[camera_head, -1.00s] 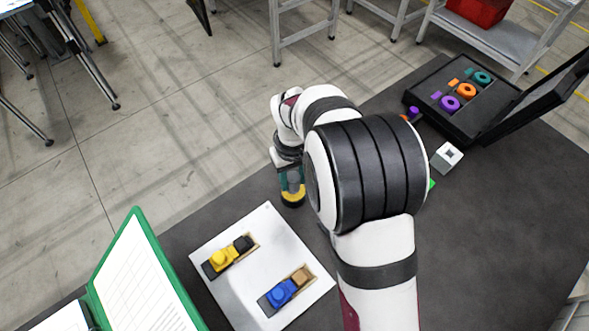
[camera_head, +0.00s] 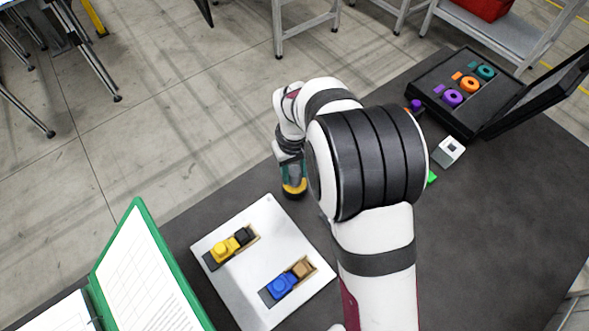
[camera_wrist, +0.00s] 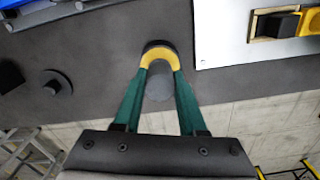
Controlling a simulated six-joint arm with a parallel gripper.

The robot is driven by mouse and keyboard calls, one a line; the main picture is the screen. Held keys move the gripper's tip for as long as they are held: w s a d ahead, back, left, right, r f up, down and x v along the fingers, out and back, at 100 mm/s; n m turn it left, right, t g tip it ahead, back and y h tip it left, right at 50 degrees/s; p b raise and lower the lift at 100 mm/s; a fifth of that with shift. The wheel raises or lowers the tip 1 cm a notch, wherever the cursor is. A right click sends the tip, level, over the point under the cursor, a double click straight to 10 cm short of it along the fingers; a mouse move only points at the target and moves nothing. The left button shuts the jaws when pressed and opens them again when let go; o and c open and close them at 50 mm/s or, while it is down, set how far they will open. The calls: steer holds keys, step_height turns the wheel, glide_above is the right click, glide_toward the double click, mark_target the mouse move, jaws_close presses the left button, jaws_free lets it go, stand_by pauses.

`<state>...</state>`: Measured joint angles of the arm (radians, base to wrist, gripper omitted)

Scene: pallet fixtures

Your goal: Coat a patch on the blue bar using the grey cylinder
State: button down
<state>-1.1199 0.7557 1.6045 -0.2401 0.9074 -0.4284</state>
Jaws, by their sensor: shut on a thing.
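The blue bar (camera_head: 281,286) lies in a slot of the white pallet (camera_head: 247,294), beside a brown block (camera_head: 302,269). My gripper (camera_head: 293,186) hangs beyond the pallet's far corner, apart from the blue bar. In the wrist view, its teal fingers with yellow tips (camera_wrist: 160,58) are shut on the grey cylinder (camera_wrist: 158,88). A dark round end (camera_wrist: 157,46) shows just past the yellow tips. The blue bar is not in the wrist view.
A yellow bar (camera_head: 224,250) with a black block (camera_head: 243,235) fills the pallet's other slot. A green-edged folder (camera_head: 148,262) stands at left. An open black case (camera_head: 445,104) and a white block (camera_head: 449,151) lie at right. A dark disc with a peg (camera_wrist: 55,85) shows in the wrist view.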

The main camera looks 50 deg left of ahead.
mark_target(295, 171)
steer(key=shift+f, duration=0.45)
stand_by(1.0)
steer(key=shift+r, duration=0.1)
steer(key=shift+r, duration=3.45)
